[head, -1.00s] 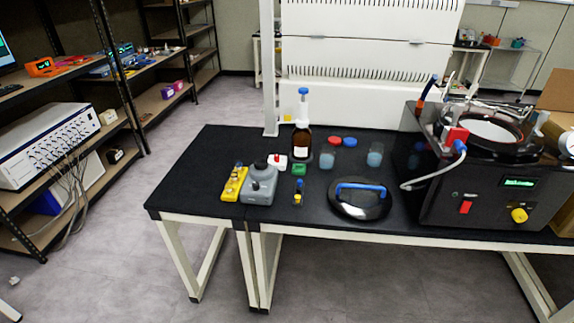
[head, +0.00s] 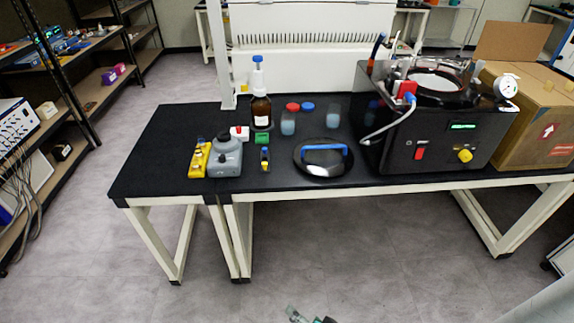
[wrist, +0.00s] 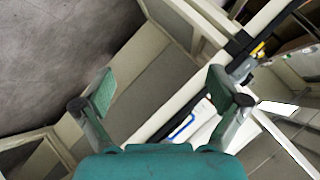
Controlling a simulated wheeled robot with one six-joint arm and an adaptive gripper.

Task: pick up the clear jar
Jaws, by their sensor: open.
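Two small clear jars with bluish contents stand upright on the black bench in the head view. One clear jar (head: 288,124) is just right of the brown bottle; the other clear jar (head: 333,118) is farther right, near the black machine. I cannot tell which one is meant. My gripper shows at the bottom edge of the head view (head: 302,317), low in front of the bench and far from both jars. In the wrist view my gripper (wrist: 160,90) has its green-padded fingers wide apart with nothing between them. No jar can be made out there.
Red cap (head: 293,106) and blue cap (head: 308,106) lie behind the jars. Brown bottle (head: 261,110), grey device (head: 226,158), black round lid with blue handle (head: 322,157) and black machine (head: 440,135) crowd the bench. A cardboard box (head: 535,125) is at right. The bench's left end is clear.

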